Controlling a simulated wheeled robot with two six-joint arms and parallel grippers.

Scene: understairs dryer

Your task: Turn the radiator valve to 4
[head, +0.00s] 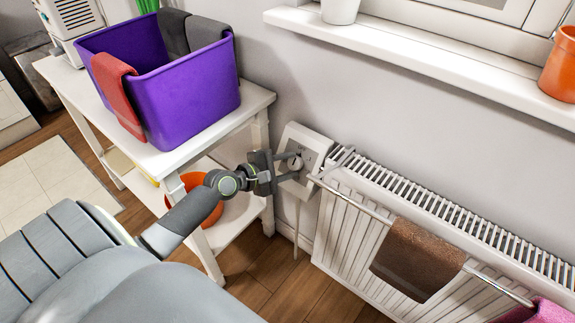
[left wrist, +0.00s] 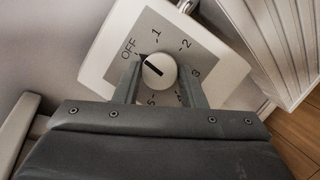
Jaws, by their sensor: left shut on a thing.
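The radiator valve is a white box with a grey dial plate (head: 303,166) at the radiator's left end. In the left wrist view its round white knob (left wrist: 159,71) sits in the middle of the plate (left wrist: 178,42), marked OFF, 1, 2, 3 and 5. The knob's black line points up-left, to OFF. My left gripper (head: 286,167) is shut on the knob, one finger on each side, as the left wrist view also shows (left wrist: 159,85). My right gripper is not in view.
The white radiator (head: 350,215) has a rail with a brown towel (head: 418,262). A white shelf unit (head: 262,98) left of the valve bears a purple bin (head: 195,105) with cloths over its rim. An orange bowl (head: 208,212) is on the lower shelf. A windowsill (head: 420,58) runs above.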

